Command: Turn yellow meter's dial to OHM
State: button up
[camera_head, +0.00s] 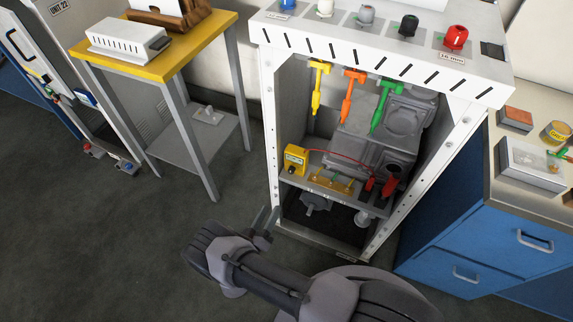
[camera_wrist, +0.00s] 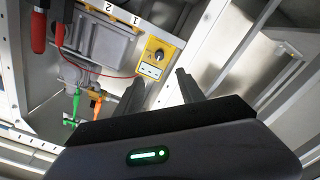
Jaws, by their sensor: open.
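The yellow meter (camera_head: 296,159) stands at the left end of the middle shelf inside the white dispenser frame. In the wrist view the meter (camera_wrist: 157,57) shows a dark round dial with a white label below it. The dial's setting is too small to read. A red lead runs from the meter to red-handled probes (camera_head: 380,184) at the shelf's right. My gripper (camera_head: 267,222) is open and empty, low in front of the frame's left side. In the wrist view my gripper (camera_wrist: 160,80) has its fingers apart, with the meter beyond the fingertips, not touching.
Yellow, orange and green hanging tools (camera_head: 347,95) are above the shelf. Frame posts (camera_head: 269,140) bound the opening on both sides. A yellow-topped table (camera_head: 185,60) stands left and a blue cabinet (camera_head: 490,230) right. The floor at left front is clear.

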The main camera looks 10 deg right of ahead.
aim_at(291, 173)
jog(key=b+x, duration=0.5)
jog(key=x, duration=1.1)
jog(key=shift+s+f, duration=0.1)
jog(key=shift+w+d, duration=0.25)
jog(key=shift+w, duration=0.05)
grip_shut()
